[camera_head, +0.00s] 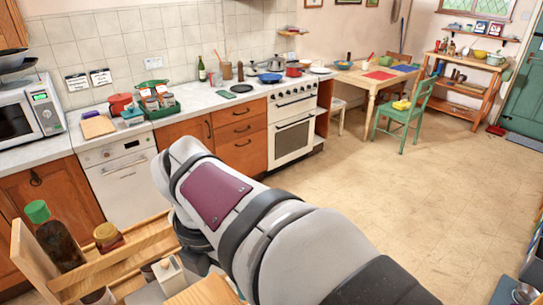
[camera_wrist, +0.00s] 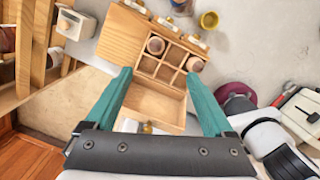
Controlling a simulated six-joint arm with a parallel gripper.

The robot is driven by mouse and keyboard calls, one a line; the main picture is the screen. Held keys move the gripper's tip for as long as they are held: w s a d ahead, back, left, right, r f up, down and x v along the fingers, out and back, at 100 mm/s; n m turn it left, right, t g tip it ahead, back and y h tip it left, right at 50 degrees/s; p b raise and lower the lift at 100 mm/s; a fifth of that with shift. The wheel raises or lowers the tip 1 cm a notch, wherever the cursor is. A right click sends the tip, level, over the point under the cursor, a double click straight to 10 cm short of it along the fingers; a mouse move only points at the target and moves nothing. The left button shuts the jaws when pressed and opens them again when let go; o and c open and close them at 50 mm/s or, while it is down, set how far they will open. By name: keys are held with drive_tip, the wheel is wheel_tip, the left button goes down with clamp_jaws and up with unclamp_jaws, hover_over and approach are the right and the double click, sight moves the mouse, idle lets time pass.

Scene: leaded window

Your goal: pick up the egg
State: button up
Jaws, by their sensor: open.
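In the wrist view a wooden box (camera_wrist: 148,101) with small compartments lies below my gripper. Two rounded, pinkish-brown things sit in its compartments: one at the upper left (camera_wrist: 155,45) and one at the right (camera_wrist: 194,64). Either could be an egg; they are too small to tell surely. My gripper (camera_wrist: 160,73) is open, its two teal fingers spread on either side of the box in the picture, with nothing held between them. The front compartment of the box looks empty. In the head view my arm hides the gripper, and I make out no egg.
A wooden board (camera_wrist: 120,37) and several small jars (camera_wrist: 180,5) lie beyond the box. In the head view a wooden rack (camera_head: 110,262) holds a dark bottle (camera_head: 62,245).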

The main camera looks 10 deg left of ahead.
drive_tip(key=f, duration=0.5)
drive_tip(key=w+f+n, duration=0.1)
drive_tip(key=f, duration=0.4)
drive_tip(key=w+f+n, duration=0.1)
drive_tip(key=f, duration=0.4)
drive_tip(key=shift+a+f, duration=0.3)
drive_tip(key=shift+f, duration=0.05)
drive_tip(key=c, duration=0.9)
